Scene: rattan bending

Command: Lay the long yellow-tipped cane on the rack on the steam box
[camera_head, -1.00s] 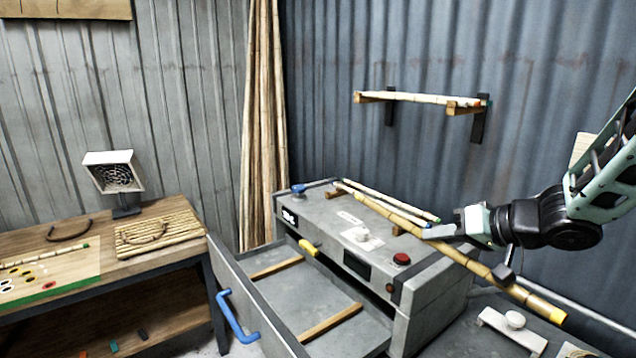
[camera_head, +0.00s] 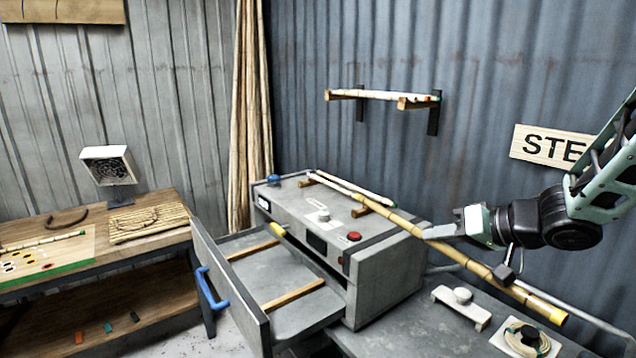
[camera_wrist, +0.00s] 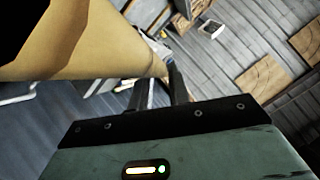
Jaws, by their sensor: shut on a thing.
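My gripper (camera_head: 432,232) is shut on the long yellow-tipped cane (camera_head: 450,254), around its middle. The cane slopes in the picture, its yellow end low at the right and its far part over the steam box (camera_head: 385,275). In the wrist view the cane (camera_wrist: 95,45) fills the upper left, close to the gripper fingers (camera_wrist: 160,85). The rack's wooden bars sit on the box top; the near bar (camera_head: 361,211) shows partly under the cane. A pale green-tipped cane (camera_head: 365,193) lies across the rack. I cannot tell whether the held cane touches the bars.
The steam box drawer (camera_head: 240,290) is open at the front, with a blue handle (camera_head: 208,288). A wall shelf (camera_head: 375,95) holds canes above. A white fixture (camera_head: 461,305) and a coil (camera_head: 527,340) sit on the bench below the cane. A workbench (camera_head: 100,228) stands left.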

